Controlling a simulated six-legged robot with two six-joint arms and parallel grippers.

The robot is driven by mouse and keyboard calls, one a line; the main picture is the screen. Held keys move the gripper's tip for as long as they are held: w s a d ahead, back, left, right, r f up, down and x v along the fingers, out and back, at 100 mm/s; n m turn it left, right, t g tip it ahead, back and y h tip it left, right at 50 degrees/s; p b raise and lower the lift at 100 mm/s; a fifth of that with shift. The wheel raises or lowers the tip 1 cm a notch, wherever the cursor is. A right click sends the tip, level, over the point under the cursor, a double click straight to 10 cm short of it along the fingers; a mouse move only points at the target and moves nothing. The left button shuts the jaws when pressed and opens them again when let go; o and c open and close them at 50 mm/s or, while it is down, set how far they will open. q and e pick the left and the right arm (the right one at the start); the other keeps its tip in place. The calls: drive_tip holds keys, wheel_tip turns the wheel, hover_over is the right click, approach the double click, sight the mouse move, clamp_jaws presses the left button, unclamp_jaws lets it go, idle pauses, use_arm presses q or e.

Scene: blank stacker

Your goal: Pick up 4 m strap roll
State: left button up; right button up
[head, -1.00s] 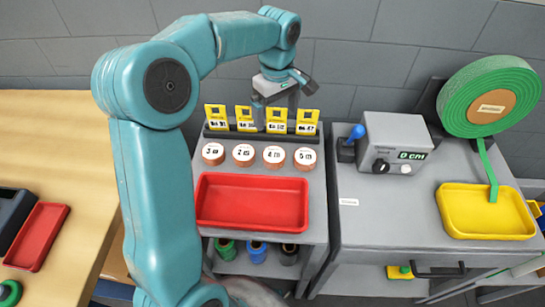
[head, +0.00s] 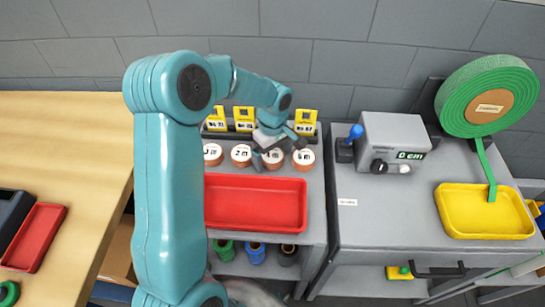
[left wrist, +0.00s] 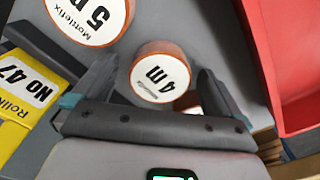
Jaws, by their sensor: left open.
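The 4 m strap roll (head: 272,160) is an orange-brown roll with a white printed face. It sits third from the left in the row of rolls on the grey cart. My left gripper (head: 278,151) is open just above it and partly hides it. In the left wrist view the 4 m roll (left wrist: 160,76) lies between the two spread dark fingers (left wrist: 157,88), with gaps on both sides. My right gripper is not in view.
The 5 m roll (head: 304,158) stands close to the right, the 2 m roll (head: 241,155) to the left. Yellow cards (head: 243,115) stand behind. An empty red tray (head: 255,204) lies in front. A measuring box (head: 392,140) and yellow tray (head: 485,212) are right.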

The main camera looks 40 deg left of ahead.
use_arm(q)
drive_tip(key=c, duration=1.2)
drive_tip(key=shift+r, duration=0.1)
